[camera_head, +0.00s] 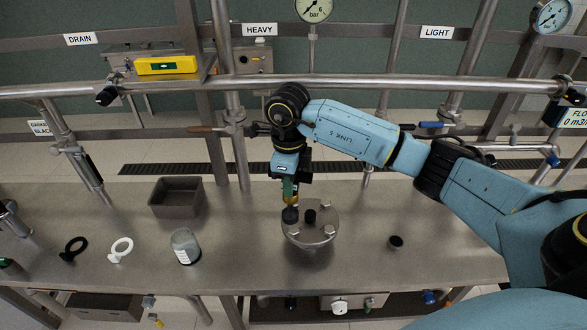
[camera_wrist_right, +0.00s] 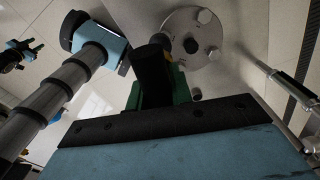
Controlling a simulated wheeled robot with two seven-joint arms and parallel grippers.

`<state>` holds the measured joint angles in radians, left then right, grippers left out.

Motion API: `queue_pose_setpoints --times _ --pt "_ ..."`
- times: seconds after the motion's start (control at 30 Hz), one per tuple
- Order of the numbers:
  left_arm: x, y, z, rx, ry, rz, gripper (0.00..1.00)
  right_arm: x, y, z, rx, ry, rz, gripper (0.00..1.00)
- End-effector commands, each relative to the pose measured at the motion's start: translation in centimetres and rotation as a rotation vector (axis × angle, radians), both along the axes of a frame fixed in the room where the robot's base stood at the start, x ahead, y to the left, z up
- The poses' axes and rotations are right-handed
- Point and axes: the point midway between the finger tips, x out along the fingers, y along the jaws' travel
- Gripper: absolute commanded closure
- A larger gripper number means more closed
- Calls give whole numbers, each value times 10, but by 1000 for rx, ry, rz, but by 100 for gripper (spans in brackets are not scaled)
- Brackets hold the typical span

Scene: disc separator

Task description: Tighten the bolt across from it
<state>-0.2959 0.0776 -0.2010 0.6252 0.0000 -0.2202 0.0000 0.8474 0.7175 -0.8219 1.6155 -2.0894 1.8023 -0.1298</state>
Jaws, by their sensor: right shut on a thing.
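A round steel lid (camera_head: 311,238) sits on the bench with bolt heads around its rim and a black knob (camera_head: 310,216) at its middle. My right gripper (camera_head: 290,190) is above its left rim, shut on a tool with a yellow band and a dark socket end (camera_head: 290,214). The socket end points down at the left rim; whether it sits on a bolt is hidden. Bare bolts show at the far right rim (camera_head: 326,205) and near right rim (camera_head: 329,231). In the right wrist view, green fingers grip the dark tool (camera_wrist_right: 154,72) beside the lid (camera_wrist_right: 180,20). My left gripper is not in view.
A grey open bin (camera_head: 176,210), a glass jar (camera_head: 185,246), a white ring (camera_head: 120,250) and a black ring (camera_head: 73,249) lie to the left. A small black piece (camera_head: 396,242) lies to the right. A steel pipe (camera_head: 230,84) crosses behind my arm.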

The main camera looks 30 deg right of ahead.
Motion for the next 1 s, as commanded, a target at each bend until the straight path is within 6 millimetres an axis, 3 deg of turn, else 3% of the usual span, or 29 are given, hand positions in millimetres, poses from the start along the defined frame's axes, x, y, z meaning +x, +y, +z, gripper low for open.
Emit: queue_pose_setpoints --times 0.1,0.27,0.7,1.0 --pt "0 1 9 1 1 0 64 2 -7 4 -6 4 -163 100" --pt "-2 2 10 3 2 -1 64 3 -10 3 -9 4 -264 100" --pt "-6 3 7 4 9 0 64 3 -11 2 -12 1 -272 100" --pt "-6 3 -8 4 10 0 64 3 -11 -18 -12 2 -272 100"
